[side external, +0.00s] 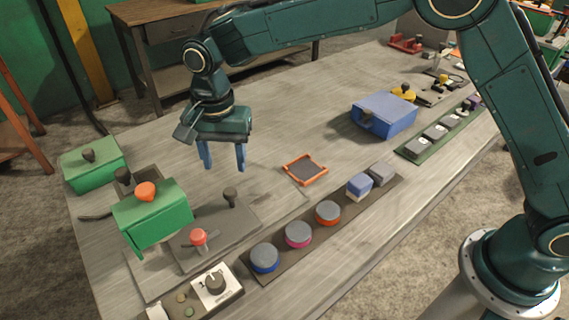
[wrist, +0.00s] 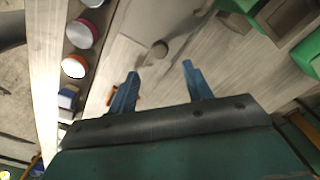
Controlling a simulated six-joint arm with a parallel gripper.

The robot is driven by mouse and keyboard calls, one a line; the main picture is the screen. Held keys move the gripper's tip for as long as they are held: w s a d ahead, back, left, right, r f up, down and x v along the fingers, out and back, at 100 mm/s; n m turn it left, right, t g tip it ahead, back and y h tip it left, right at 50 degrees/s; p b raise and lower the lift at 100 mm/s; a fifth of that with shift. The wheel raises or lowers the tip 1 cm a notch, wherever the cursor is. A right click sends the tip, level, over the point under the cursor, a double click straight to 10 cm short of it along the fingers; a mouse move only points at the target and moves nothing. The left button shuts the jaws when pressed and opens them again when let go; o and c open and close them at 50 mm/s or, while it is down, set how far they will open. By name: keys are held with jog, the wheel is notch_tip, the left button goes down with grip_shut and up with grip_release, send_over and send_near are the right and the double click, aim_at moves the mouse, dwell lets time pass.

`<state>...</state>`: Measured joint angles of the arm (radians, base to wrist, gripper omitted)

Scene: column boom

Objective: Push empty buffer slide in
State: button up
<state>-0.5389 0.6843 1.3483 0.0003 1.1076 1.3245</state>
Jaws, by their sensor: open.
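A flat grey plate (side external: 236,215) with an upright dark knob (side external: 230,196) extends right from beside the green housing (side external: 150,213). It may be the buffer slide, but I cannot tell for sure. Nothing lies on the bare part I see. The knob also shows in the wrist view (wrist: 160,49), beyond the fingertips. My gripper (side external: 224,168) is open and empty, fingers down, above the table and behind the knob in the side view. Its two blue fingers show apart in the wrist view (wrist: 160,71).
An orange knob tops the green housing; a red knob (side external: 199,236) stands in front. An orange-framed tray (side external: 305,169) lies right of my gripper. A rack (side external: 312,238) of discs and blocks runs along the front. A blue box (side external: 384,116) stands farther right. The table between is clear.

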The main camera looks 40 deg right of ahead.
jog(key=shift+r, duration=3)
jog(key=shift+c, duration=0.4)
jog(key=shift+w+d+f, duration=0.1)
jog(key=shift+w+d, duration=0.05)
jog(key=shift+d, duration=0.05)
jog(key=c, duration=0.7)
jog(key=shift+w+d+f, duration=0.2)
jog(key=shift+d, duration=0.1)
grip_shut()
jog(key=w+d+f+m+g+y, duration=0.1)
jog(key=d+f+m+y, duration=0.3)
jog(key=d, duration=0.6)
jog(key=shift+w+f+m, duration=0.55)
jog(key=shift+w+m, duration=0.15)
jog(key=shift+m, duration=0.3)
